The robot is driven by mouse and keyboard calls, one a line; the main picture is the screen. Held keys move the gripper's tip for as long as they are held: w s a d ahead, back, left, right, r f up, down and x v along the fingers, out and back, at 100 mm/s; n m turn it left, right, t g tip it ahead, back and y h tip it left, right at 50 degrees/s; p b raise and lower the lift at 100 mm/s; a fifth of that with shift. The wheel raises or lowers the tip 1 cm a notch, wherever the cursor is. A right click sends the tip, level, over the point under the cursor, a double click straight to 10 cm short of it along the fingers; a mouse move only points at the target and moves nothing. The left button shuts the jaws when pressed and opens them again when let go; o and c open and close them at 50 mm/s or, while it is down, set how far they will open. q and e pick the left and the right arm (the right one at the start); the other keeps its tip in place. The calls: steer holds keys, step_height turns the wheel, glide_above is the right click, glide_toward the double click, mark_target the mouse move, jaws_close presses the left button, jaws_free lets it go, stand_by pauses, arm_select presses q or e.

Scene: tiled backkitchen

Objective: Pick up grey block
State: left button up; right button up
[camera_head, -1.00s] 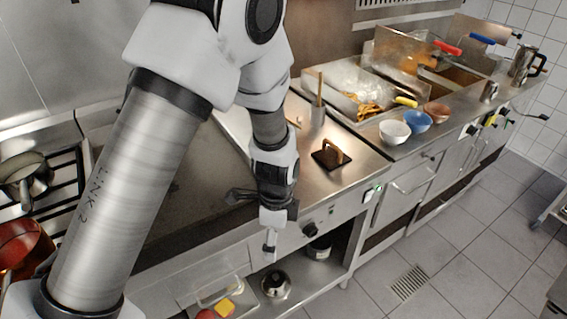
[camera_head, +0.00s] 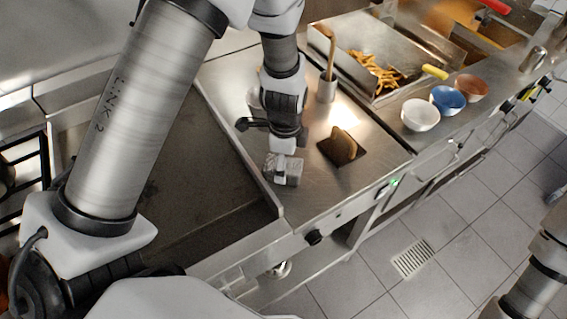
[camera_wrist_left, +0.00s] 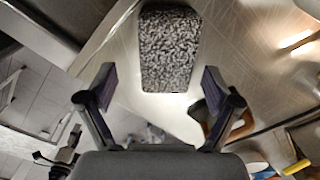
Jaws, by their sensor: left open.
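The grey block (camera_head: 293,171) is speckled and lies on the steel counter, just right of the griddle. It also shows in the left wrist view (camera_wrist_left: 170,48), top centre, as an upright rectangle. My left gripper (camera_head: 277,168) is at the block in the head view and partly covers it. In the wrist view the two fingers of my left gripper (camera_wrist_left: 158,78) are spread apart and empty, with the block ahead between their lines. I cannot tell the exact gap to the block. My right gripper is not in view.
A dark square plate with a brown handle (camera_head: 342,147) lies close right of the block. A steel cup with a wooden utensil (camera_head: 327,88) stands behind. A white bowl (camera_head: 420,115), a blue bowl (camera_head: 448,99) and a brown bowl (camera_head: 472,87) stand farther right. The griddle (camera_head: 190,185) is left.

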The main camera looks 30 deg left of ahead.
arm_select(q)
steer(key=f, duration=0.3)
steer(key=w+f, duration=0.1)
steer(key=shift+w+a+f, duration=0.1)
steer(key=shift+a+f, duration=0.05)
steer(key=shift+a, duration=0.15)
steer(key=shift+d, duration=0.1)
steer(key=shift+s+d+r, duration=0.1)
steer(key=shift+s+r, duration=0.1)
steer(key=shift+s, duration=0.1)
steer(key=c, duration=1.6)
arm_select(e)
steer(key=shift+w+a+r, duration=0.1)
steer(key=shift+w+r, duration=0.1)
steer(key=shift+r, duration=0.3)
arm_select(q)
steer(key=shift+r, duration=0.1)
steer(key=shift+w+r, duration=0.1)
steer(key=shift+r, duration=0.15)
step_height(320, 180, up, 9)
steer(key=shift+r+b, duration=0.15)
steer(key=shift+b, duration=0.5)
steer(key=o, duration=0.5)
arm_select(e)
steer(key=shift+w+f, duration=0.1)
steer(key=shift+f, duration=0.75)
